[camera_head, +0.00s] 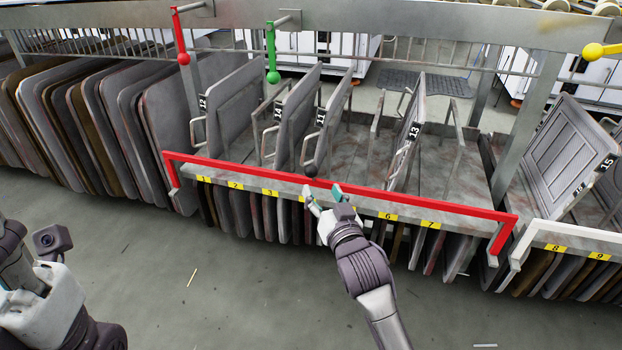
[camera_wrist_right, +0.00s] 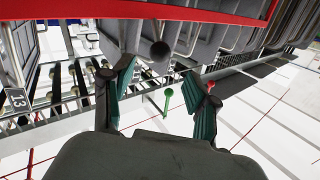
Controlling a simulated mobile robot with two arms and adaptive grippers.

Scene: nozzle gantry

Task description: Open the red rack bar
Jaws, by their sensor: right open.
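The red rack bar (camera_head: 400,194) runs along the front edge of the middle rack, with bent ends at left and right. In the right wrist view it crosses the top (camera_wrist_right: 190,10). A dark round knob (camera_head: 311,170) shows at the bar's middle; the wrist view shows it (camera_wrist_right: 160,51) as a dark round end beyond my fingers. My right gripper (camera_head: 321,190) is open and empty, just in front of the bar, below the knob. Its spread fingers also show in the wrist view (camera_wrist_right: 159,72). My left arm is at lower left; its fingers are out of view.
The rack holds several upright plates, including numbered plate 13 (camera_head: 412,140). Yellow number labels (camera_head: 270,193) line its front ledge. A white bar (camera_head: 570,232) fronts the rack at right. Red (camera_head: 183,58) and green (camera_head: 272,76) ball-ended levers hang above. The floor in front is mostly clear.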

